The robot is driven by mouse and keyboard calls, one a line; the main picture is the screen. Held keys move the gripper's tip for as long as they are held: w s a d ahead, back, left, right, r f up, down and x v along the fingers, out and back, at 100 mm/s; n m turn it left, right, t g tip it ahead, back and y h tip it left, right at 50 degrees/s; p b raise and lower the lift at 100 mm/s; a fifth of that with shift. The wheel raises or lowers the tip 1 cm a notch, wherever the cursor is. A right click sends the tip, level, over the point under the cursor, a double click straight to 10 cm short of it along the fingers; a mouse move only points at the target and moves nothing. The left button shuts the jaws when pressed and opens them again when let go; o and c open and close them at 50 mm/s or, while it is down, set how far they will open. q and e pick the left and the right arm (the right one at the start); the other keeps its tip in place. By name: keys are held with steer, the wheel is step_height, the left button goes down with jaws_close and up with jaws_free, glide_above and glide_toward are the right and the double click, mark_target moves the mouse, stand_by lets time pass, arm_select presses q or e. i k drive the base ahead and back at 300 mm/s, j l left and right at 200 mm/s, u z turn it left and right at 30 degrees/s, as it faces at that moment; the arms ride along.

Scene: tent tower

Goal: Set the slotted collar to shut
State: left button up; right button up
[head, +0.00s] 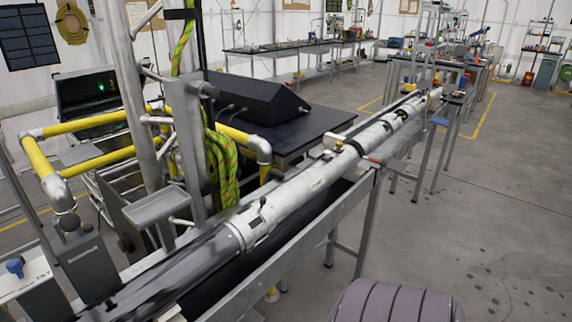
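A long pale metal tube (310,188) lies along a raised metal trough, running from the lower left to the upper right. A collar-like band (240,229) sits around the tube left of the picture's middle. It has small dark openings or marks on its side, and I take it to be the slotted collar. It is too small here to tell whether it is open or shut. Neither of my grippers is in view.
A yellow guard rail (100,122) and an upright metal mast with green rope (222,165) stand left of the tube. A black table (325,125) is behind it. A box with a lever (85,262) is at lower left. Open floor (480,220) lies to the right.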

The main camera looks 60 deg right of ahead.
mark_target(249, 237)
steer(key=z, duration=1.65)
